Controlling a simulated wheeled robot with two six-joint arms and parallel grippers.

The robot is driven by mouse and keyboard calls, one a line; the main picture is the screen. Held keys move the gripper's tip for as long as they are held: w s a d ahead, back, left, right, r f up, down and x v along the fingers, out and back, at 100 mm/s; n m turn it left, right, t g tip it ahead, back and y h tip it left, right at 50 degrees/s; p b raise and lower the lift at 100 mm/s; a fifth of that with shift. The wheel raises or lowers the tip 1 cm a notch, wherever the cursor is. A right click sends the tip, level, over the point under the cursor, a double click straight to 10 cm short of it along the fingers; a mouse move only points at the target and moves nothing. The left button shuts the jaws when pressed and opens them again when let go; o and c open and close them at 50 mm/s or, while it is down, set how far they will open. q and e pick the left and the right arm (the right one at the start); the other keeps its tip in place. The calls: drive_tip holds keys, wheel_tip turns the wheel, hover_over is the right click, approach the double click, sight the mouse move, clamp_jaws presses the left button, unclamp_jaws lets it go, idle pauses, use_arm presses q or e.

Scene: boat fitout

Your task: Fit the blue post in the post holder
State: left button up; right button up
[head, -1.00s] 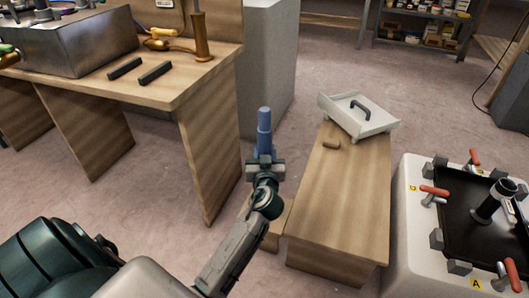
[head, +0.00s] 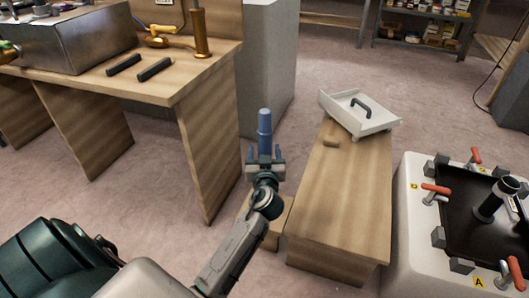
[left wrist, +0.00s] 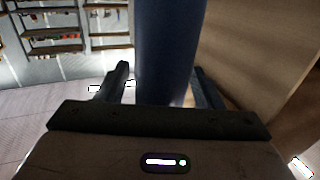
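The blue post (head: 264,128) stands upright in the middle of the head view, with a narrower top and a wider lower part. My left gripper (head: 265,158) is around its lower part, fingers spread to either side. In the left wrist view the post (left wrist: 168,50) fills the space between the fingers, with a gap at the left finger. The post's foot and what bears it are hidden by my gripper. A black upright tube (head: 492,203) stands in the black recess at the right; it may be the post holder. My right gripper is not in view.
A wooden bench (head: 340,215) stands just right of the post, bearing a white tray (head: 380,122) with a dark handle and a small brown piece (head: 331,143). A wooden workbench (head: 180,88) stands at the left. Red-handled clamps (head: 436,189) edge the white unit.

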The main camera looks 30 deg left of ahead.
use_arm(q)
drive_tip(key=shift+s+f, duration=0.1)
drive_tip(key=shift+s+d, duration=0.25)
drive_tip(key=v, duration=1)
drive_tip(key=shift+p, duration=0.3)
